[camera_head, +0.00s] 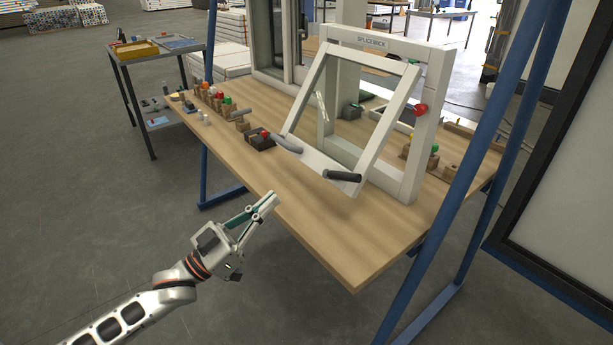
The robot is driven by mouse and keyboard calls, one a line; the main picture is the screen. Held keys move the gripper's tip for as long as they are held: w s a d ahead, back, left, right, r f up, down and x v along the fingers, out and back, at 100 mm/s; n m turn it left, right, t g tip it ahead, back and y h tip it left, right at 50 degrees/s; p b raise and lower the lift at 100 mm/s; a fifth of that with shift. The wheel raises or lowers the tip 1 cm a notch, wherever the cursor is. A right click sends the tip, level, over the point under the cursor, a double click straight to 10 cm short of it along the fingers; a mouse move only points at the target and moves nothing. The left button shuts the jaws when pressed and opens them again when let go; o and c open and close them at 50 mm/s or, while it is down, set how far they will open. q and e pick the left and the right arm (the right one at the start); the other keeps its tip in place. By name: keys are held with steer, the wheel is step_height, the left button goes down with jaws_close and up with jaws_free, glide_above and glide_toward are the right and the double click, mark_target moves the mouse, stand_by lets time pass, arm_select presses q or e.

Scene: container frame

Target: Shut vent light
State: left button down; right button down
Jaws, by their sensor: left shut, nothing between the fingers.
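The vent light is a white hinged sash (373,142) in a white upright frame (430,120) marked "SPLICEDECK" on its top bar. The sash is tilted open, its lower edge swung out towards me, over the wooden table. A dark handle (343,176) sits on the lower rail near its right corner. A grey handle-like piece (286,144) shows at the lower left corner. My left gripper (270,198) is shut and empty, just off the table's front edge, left of and below the sash. It touches nothing that I can see. My right gripper is not in view.
The wooden table (330,237) is bare in front of the sash. Small blocks with coloured knobs (221,100) stand along its left side, more (420,158) at the right. Blue posts (478,150) rise at the right. A side cart (150,62) stands at the left.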

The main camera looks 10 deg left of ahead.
arm_select(q)
step_height(320, 180, up, 2)
steer(key=s+g+y+p, duration=0.1)
steer(key=s+p, duration=0.1)
steer(key=g, duration=0.1)
glide_toward(326, 172)
step_height(326, 172, up, 4)
steer(key=w+d, duration=0.2)
steer(key=shift+w+d+f+y, duration=0.15)
steer(key=shift+w+d+f, duration=0.25)
steer(key=shift+w+f, duration=0.2)
steer(key=shift+w+d+f+y, duration=0.15)
steer(key=shift+w+d+f, duration=0.25)
steer(key=shift+w+f, duration=0.15)
steer(key=shift+w, duration=0.1)
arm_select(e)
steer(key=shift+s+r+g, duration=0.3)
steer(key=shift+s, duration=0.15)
arm_select(q)
steer(key=shift+d+b, duration=0.1)
steer(key=shift+b, duration=0.2)
